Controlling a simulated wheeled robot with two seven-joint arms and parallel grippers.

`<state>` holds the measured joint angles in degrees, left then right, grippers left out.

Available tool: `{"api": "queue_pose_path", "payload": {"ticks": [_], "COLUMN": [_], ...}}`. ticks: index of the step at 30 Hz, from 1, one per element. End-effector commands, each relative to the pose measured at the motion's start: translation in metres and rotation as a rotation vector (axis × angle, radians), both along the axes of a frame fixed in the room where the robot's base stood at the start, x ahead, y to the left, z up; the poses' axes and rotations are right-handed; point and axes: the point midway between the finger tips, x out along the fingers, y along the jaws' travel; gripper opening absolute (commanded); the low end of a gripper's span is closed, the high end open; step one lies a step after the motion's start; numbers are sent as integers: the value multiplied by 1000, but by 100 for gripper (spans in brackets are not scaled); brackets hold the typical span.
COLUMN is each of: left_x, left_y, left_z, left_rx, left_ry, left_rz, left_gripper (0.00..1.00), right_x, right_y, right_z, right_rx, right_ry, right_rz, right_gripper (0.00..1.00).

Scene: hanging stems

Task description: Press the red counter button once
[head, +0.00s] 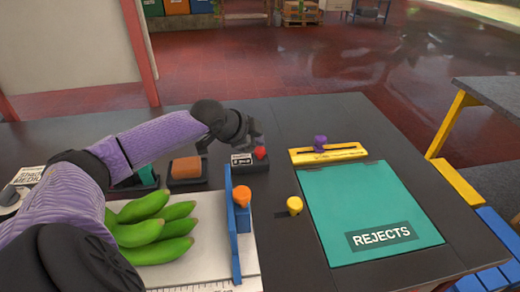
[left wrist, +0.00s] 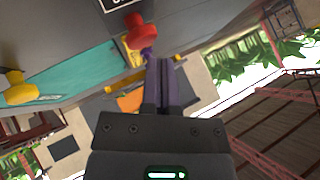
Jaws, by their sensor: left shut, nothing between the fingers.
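The red button (head: 260,153) sits on the right end of a small dark counter box (head: 238,165) with a white display label, near the back of the table. My left gripper (head: 254,135) is shut and empty, with its fingertips just above and behind the button in the head view. In the left wrist view the red button (left wrist: 138,32) shows just beyond and left of the shut fingertips (left wrist: 165,62). A small gap shows there, but I cannot tell the depth. My right gripper is not in view.
Green bananas (head: 155,230) lie on a white board beside a blue upright with an orange knob (head: 241,196). A yellow knob (head: 294,205), a yellow slider bar (head: 328,154) with a purple knob, and a teal REJECTS mat (head: 360,200) are to the right. An orange-brown block (head: 187,168) stands left of the counter.

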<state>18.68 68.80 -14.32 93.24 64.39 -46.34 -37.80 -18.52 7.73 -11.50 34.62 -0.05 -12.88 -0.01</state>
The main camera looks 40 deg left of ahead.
Motion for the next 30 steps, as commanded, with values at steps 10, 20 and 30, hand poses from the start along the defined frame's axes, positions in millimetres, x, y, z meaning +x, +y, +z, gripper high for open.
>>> {"api": "queue_pose_path", "payload": {"ticks": [10, 20, 30], "left_x": [0, 0, 0], "left_y": [0, 0, 0], "left_z": [0, -8, -9], "left_rx": [0, 0, 0], "left_ry": [0, 1, 0], "left_rz": [0, 0, 0], "left_gripper": [0, 0, 0], "right_x": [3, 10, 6], "right_y": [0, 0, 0], "right_z": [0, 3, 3], "right_rx": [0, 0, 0], "right_ry": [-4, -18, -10], "right_rz": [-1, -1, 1], "right_gripper": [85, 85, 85]}}
